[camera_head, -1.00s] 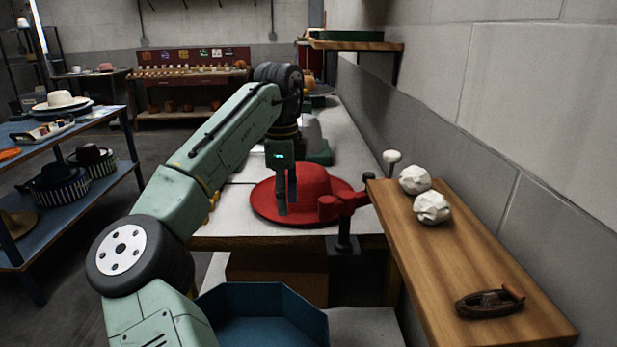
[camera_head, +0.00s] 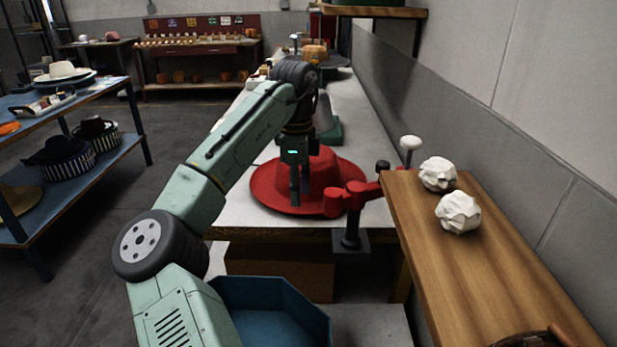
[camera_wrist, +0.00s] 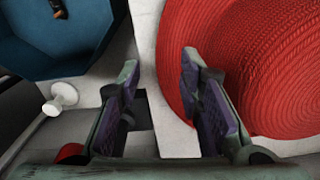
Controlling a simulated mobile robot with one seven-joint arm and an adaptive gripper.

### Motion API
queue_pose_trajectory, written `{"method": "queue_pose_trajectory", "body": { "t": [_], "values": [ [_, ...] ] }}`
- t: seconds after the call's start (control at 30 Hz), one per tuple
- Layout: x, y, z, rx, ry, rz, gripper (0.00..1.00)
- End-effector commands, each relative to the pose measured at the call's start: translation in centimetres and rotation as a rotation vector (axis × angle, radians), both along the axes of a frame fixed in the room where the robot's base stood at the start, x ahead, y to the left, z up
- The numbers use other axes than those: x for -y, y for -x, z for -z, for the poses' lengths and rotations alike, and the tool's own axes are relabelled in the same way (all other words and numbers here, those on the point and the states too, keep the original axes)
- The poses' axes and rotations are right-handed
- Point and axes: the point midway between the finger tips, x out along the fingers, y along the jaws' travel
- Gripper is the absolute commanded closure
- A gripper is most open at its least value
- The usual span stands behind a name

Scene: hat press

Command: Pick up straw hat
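The red woven straw hat (camera_head: 270,196) lies brim down on the pale worktable, crown up. It also fills the right of the wrist view (camera_wrist: 275,70). My gripper (camera_head: 299,198) points down in front of the hat's crown in the head view. In the wrist view my gripper (camera_wrist: 158,70) is open, its two dark finger pads apart. The right finger overlaps the edge of the brim, and the gap between the fingers shows mostly pale table. I cannot tell whether the finger touches the hat.
A red clamp-like fixture (camera_head: 345,197) stands close to the hat's right side. A wooden shelf (camera_head: 420,230) with two white faceted lumps (camera_head: 458,212) is at the right. A blue bin (camera_head: 265,315) stands below the table's front edge. Blue shelving with hats (camera_head: 130,150) is at the left.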

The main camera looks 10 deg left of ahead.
Motion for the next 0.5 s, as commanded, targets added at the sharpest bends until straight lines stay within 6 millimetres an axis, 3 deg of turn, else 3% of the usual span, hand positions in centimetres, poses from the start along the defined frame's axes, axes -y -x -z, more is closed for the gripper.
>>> {"method": "queue_pose_trajectory", "body": {
  "t": [0.3,0.5],
  "values": [
    [0.3,0.1,4.2,-0.002,0.0,-0.001,0.67],
    [0.4,0.0,4.6,0.0,0.001,-0.001,0.67]
  ]
}}
